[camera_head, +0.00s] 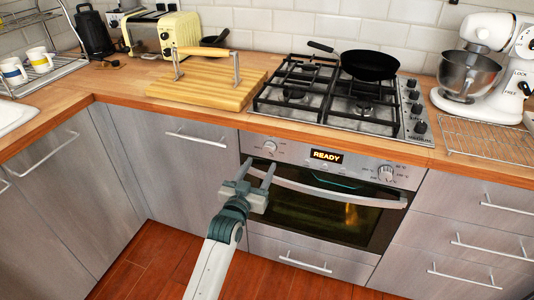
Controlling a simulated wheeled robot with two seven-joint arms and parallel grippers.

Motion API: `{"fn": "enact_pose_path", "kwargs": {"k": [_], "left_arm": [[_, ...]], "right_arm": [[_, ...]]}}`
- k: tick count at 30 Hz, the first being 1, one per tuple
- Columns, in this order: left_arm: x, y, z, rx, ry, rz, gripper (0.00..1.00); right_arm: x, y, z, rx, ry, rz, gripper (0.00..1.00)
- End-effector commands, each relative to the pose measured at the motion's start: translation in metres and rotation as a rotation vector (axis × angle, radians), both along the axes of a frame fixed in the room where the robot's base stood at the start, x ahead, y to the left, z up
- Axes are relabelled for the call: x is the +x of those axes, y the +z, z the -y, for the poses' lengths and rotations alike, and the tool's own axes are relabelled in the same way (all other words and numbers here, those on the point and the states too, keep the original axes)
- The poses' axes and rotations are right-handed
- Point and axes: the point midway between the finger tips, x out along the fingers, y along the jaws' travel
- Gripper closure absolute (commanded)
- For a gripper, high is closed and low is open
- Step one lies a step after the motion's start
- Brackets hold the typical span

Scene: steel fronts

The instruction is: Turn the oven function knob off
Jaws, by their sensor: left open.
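The oven (325,205) has a steel control panel with a lit display (327,157) reading "READY". A round left knob (269,147) and a round right knob (386,173) sit on the panel. The labels are too small to tell which is the function knob. My left gripper (259,166) is open and empty, its two fingers pointing up toward the panel just below the left knob. I cannot tell how far it is from the panel. The left knob is in plain view. My right gripper is not in view.
The oven's bar handle (325,191) runs beside my left gripper. The floor (150,265) in front is clear.

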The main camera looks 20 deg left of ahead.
Motion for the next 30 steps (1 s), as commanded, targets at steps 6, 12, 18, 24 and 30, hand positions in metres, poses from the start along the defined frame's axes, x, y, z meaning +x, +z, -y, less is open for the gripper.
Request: {"fn": "enact_pose_path", "kwargs": {"k": [6, 12, 18, 24, 30], "left_arm": [[0.040, 0.001, 0.001, -0.001, 0.000, 0.001, 0.49], [0.065, 0.000, 0.002, -0.001, 0.000, 0.000, 0.49], [0.075, 0.000, 0.003, 0.000, 0.000, 0.000, 0.49], [0.076, 0.000, 0.003, 0.000, 0.000, 0.000, 0.49], [0.076, 0.000, 0.003, 0.000, 0.000, 0.000, 0.72]], "right_arm": [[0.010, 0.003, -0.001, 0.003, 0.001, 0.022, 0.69], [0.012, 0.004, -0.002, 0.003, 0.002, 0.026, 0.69], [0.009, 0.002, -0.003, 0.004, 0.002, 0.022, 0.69], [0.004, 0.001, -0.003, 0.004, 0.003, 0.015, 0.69], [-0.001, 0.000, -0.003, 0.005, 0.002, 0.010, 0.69]]}}
